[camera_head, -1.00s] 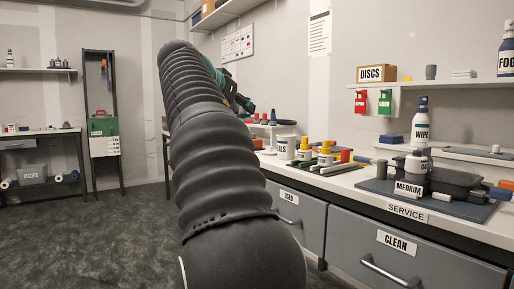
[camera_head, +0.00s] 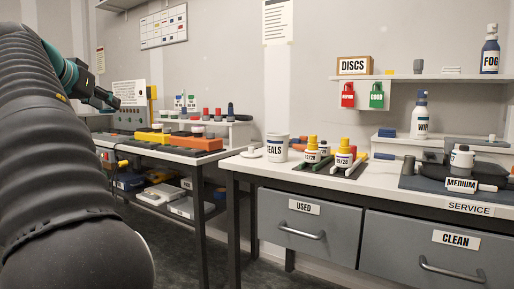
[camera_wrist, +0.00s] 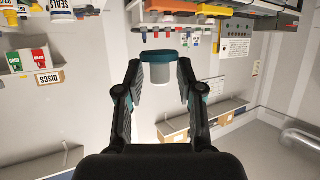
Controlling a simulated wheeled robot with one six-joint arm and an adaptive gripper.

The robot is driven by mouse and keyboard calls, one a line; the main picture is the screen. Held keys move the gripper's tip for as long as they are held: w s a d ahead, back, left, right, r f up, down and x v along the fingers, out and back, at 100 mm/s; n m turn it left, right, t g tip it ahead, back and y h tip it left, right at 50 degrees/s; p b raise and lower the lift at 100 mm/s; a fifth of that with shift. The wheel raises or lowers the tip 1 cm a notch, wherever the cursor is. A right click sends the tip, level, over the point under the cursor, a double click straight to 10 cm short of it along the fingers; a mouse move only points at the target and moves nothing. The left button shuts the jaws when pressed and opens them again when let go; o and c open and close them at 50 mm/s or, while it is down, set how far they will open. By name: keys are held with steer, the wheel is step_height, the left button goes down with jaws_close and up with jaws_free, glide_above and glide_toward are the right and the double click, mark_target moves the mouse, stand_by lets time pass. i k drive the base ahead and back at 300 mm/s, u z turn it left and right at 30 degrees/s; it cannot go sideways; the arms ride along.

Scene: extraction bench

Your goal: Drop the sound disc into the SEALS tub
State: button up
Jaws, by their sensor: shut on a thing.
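The SEALS tub (camera_head: 277,150) is a white, open-topped cup at the left end of the service bench, beside several bottles. Its lettering also shows upside down at the top left of the wrist view (camera_wrist: 62,9). My gripper (camera_head: 108,98) is in the air at the left of the head view, well apart from the tub. In the wrist view my gripper (camera_wrist: 160,72) is shut on a small piece with a teal rim and a pale grey body (camera_wrist: 162,73), which I take for the disc. Whether it is sound cannot be told. The head view does not show it clearly.
Bottles with yellow caps (camera_head: 312,148) stand close to the right of the tub. A second bench (camera_head: 185,153) with an orange block stands at left. Above is a wall shelf (camera_head: 430,77). Dark floor is free in front.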

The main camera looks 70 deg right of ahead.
mark_target(281, 160)
steer(key=z, duration=0.6)
steer(key=i, duration=1)
steer(key=z, duration=1.4)
steer(key=i, duration=0.5)
steer(key=z, duration=0.4)
